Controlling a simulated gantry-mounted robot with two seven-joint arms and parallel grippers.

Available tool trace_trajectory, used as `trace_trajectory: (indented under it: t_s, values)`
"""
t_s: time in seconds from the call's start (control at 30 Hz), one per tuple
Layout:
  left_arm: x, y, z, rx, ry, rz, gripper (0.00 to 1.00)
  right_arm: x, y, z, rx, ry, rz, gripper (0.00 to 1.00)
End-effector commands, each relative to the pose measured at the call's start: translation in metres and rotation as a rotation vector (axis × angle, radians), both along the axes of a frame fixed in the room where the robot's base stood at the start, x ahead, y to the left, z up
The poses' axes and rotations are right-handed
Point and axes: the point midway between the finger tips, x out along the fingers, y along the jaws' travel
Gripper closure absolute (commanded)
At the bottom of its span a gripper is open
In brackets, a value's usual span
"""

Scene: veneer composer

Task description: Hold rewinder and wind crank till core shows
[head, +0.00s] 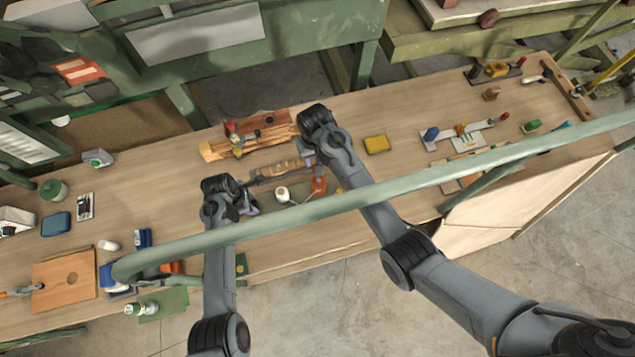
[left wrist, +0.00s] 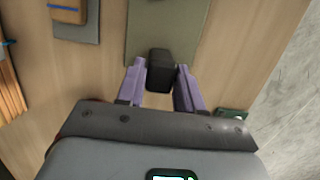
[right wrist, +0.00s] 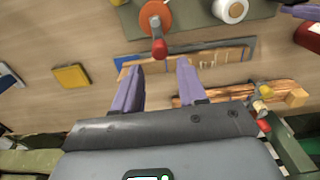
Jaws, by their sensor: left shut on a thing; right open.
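The rewinder is a grey-green board with an orange-red disc (right wrist: 156,17) at one end and a white roll (right wrist: 231,10) beside it. In the head view the disc (head: 319,186) and roll (head: 282,193) lie between my two arms. A crank with a red knob (right wrist: 159,47) sticks out from the disc. My left gripper (left wrist: 160,75) is shut on a black block (left wrist: 160,68) at the board's other end. My right gripper (right wrist: 160,68) is open and empty, with the red knob just ahead of its fingertips. How much is wound on the roll is unclear.
A yellow block (head: 377,144) lies to the right. A green rail (head: 420,185) crosses in front of the bench.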

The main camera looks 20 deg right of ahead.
Motion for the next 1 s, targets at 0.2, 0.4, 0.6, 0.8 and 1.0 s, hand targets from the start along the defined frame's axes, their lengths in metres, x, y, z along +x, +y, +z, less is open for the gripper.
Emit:
trace_trajectory:
  t_s: [0.2,0.4,0.6,0.8,1.0]
  values:
    - [-0.003,0.001,-0.004,0.002,0.007,0.002,1.0,0.0,0.0,-0.025,-0.001,0.002,0.001,0.59]
    - [-0.003,0.001,-0.004,0.001,0.006,0.002,1.0,0.0,0.0,-0.044,-0.001,0.002,0.0,0.59]
    - [-0.003,0.001,-0.004,0.001,0.006,0.002,1.0,0.0,0.0,-0.055,-0.001,0.001,0.0,0.59]
    - [-0.003,0.001,-0.004,0.001,0.006,0.002,1.0,0.0,0.0,-0.057,0.0,-0.001,0.0,0.59]
    - [-0.003,0.001,-0.004,0.001,0.006,0.002,1.0,0.0,0.0,-0.057,0.0,-0.001,0.001,0.59]
